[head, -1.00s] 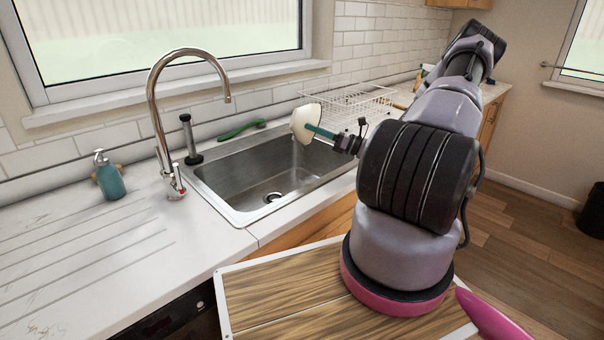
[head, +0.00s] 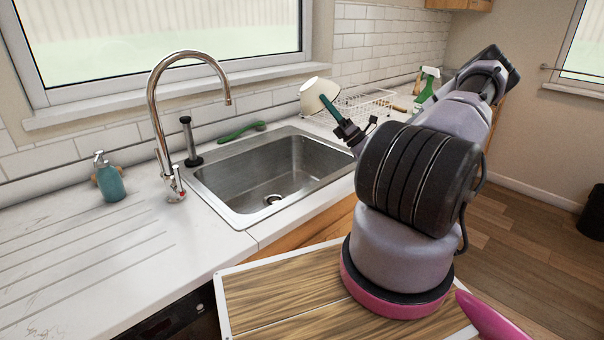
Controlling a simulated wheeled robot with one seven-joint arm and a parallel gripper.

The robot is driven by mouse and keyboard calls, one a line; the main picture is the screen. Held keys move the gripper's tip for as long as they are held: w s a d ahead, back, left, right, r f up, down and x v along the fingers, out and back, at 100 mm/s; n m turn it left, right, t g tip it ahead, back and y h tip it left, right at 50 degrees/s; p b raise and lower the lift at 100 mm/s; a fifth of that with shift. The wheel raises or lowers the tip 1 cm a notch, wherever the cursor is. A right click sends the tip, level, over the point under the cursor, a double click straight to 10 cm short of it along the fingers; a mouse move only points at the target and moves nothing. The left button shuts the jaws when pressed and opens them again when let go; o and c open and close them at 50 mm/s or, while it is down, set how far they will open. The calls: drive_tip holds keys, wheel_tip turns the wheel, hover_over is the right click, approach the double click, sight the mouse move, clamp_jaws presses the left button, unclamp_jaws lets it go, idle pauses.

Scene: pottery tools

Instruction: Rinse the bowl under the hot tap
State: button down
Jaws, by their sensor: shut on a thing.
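A cream bowl (head: 314,92) is held up, tilted, near the sink's back right corner and the near left end of the dish rack. My gripper (head: 330,106), with teal fingers, is shut on the bowl's near right side. The chrome tap (head: 155,105) stands left of the steel sink (head: 235,180), its spout end over the basin. A small red mark (head: 182,194) shows at the tap's base. No stream shows under the spout.
A white wire dish rack (head: 370,103) stands right of the sink. A green brush (head: 242,131), dark plunger-like tool (head: 190,142) and teal soap bottle (head: 110,180) stand or lie around the sink. A spray bottle (head: 428,82) is at the back right. The basin looks empty.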

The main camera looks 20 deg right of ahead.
idle(0.9)
